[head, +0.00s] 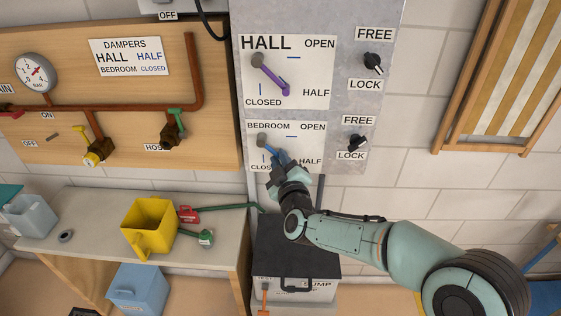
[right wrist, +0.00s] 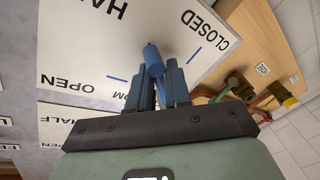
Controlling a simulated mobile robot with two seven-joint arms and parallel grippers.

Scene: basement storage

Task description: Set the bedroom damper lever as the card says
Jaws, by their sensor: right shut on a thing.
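The card (head: 125,57) on the wooden board reads HALL HALF, BEDROOM CLOSED. The blue bedroom lever (head: 272,149) is on the lower label plate (head: 310,129), slanting down and right from its pivot, between the OPEN and CLOSED marks. My right gripper (head: 282,166) is shut on its outer end, partly hiding it and the CLOSED word. In the right wrist view the lever (right wrist: 152,58) stands between the fingers (right wrist: 158,82). The purple hall lever (head: 271,76) above slants down-right toward HALF. My left gripper is out of view.
Black FREE/LOCK knobs, hall (head: 373,63) and bedroom (head: 357,143), sit right of the plates. Pipes with valves (head: 170,132) are on the board at left. A bench (head: 90,215) with a yellow container (head: 150,228) stands below. A dark-lidded box (head: 295,245) is below the panel.

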